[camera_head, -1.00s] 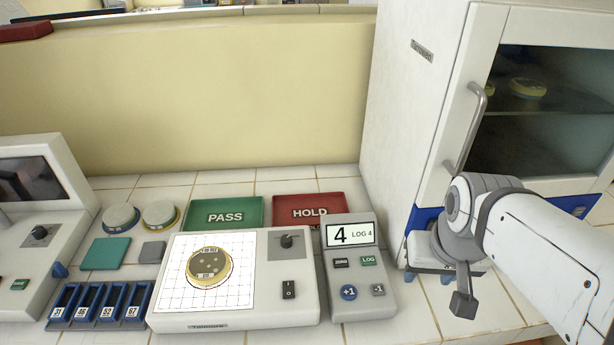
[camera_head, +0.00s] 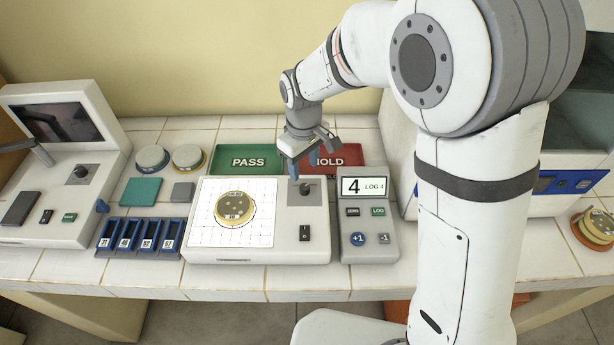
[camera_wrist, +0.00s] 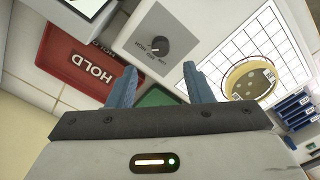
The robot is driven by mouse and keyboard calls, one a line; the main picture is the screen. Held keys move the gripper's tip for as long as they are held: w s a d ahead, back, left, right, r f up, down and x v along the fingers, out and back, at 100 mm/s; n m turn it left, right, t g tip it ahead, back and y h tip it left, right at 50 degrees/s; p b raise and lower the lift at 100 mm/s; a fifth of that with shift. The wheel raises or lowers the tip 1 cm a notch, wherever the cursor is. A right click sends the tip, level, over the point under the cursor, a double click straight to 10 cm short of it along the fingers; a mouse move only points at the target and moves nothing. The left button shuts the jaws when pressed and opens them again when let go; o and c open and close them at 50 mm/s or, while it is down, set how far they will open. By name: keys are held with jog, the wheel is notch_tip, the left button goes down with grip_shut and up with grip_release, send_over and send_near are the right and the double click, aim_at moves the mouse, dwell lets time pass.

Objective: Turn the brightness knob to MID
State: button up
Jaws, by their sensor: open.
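The dark round knob (camera_head: 305,188) sits on a grey panel at the upper right of the white light box (camera_head: 225,255). My gripper (camera_head: 305,167) is above and just behind the knob, fingers down. In the wrist view its two blue fingers (camera_wrist: 159,70) are spread apart with nothing between them. The knob lies just beyond the fingertips, roughly centred between them, and appears untouched.
A dish (camera_head: 234,207) lies on the light box grid. The green PASS tray (camera_head: 232,160) and red HOLD tray (camera_head: 375,153) are behind. A counter (camera_head: 368,248) reading 4 stands close on the right. A rack (camera_head: 140,236) and another device with a knob (camera_head: 82,172) are left.

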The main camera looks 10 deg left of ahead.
aim_at(304, 187)
notch_tip(304, 187, down, 7)
jog(key=shift+f+p, duration=0.1)
jog(key=shift+p, duration=0.4)
